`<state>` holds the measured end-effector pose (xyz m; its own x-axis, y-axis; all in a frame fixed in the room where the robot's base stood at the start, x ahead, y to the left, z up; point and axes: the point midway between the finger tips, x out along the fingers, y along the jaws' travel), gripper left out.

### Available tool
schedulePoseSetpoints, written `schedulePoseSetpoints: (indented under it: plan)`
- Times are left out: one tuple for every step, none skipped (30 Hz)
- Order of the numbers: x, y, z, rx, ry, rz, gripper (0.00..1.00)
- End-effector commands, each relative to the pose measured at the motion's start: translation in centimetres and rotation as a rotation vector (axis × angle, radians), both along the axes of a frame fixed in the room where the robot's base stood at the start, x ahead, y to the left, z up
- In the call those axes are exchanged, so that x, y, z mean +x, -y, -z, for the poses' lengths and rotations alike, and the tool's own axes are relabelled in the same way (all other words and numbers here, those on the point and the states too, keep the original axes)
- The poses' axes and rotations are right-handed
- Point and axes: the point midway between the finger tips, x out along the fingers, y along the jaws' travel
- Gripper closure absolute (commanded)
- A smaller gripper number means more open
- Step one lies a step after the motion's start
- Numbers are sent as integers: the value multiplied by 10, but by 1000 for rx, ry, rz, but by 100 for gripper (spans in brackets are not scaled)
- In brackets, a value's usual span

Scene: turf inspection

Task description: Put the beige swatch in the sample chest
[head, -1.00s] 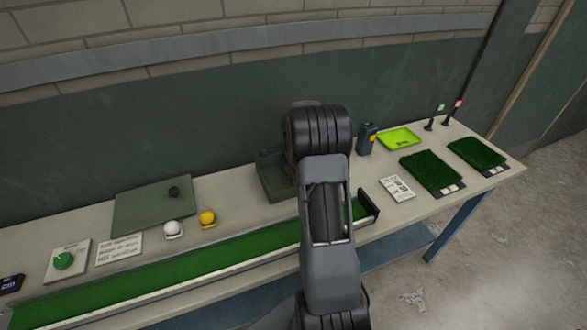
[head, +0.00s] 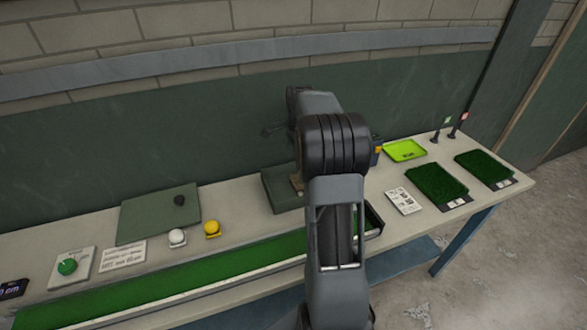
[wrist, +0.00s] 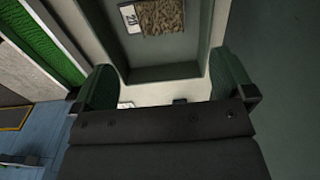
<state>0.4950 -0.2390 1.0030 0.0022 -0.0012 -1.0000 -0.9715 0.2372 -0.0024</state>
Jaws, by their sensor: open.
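A dark green open box (head: 281,190), which looks like the sample chest, stands on the bench, partly behind my arm in the head view. In the wrist view its green wall (wrist: 198,35) surrounds a dark floor. A brownish-beige textured piece (wrist: 160,15) with a white label marked 20 lies inside, cut by the top edge; it looks like the beige swatch. My gripper (wrist: 163,88) is open, with green fingers wide apart by the box's near rim. A pale surface shows between the fingers, with nothing clearly held. My arm mostly hides the gripper in the head view.
A green turf strip (head: 200,268) runs along the bench front. White (head: 177,237) and yellow (head: 212,229) balls and a grey-green mat (head: 155,212) are left. A lime tray (head: 405,150), a card (head: 403,201) and turf squares (head: 436,184) are right.

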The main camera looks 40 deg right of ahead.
Motion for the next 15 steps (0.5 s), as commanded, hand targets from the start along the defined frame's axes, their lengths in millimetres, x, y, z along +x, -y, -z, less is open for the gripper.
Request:
schedulePoseSetpoints:
  plan:
    - [-1, -8, -7, -4, 7, -34, 0]
    - [-3, -14, -11, -6, 13, -69, 0]
    - [-6, -26, -18, -12, 22, -129, 0]
    - [-10, -37, -24, -17, 31, -188, 0]
    - [-15, -49, -29, -25, 41, -257, 0]
    - [-22, -68, -36, -36, 57, -362, 0]
    - [-30, -82, -41, -46, 69, -448, 0]
    - [-38, -97, -45, -56, 82, -538, 0]
    - [-50, -116, -49, -71, 98, -660, 0]
    - [-60, -130, -51, -83, 110, -751, 0]
    - [-70, -142, -52, -97, 122, -840, 0]
    - [-83, -158, -53, -114, 137, -956, 0]
    - [-94, -169, -53, -127, 146, -1040, 0]
    - [-104, -179, -52, -141, 157, -1122, 0]
    - [-117, -191, -50, -160, 169, -1226, 0]
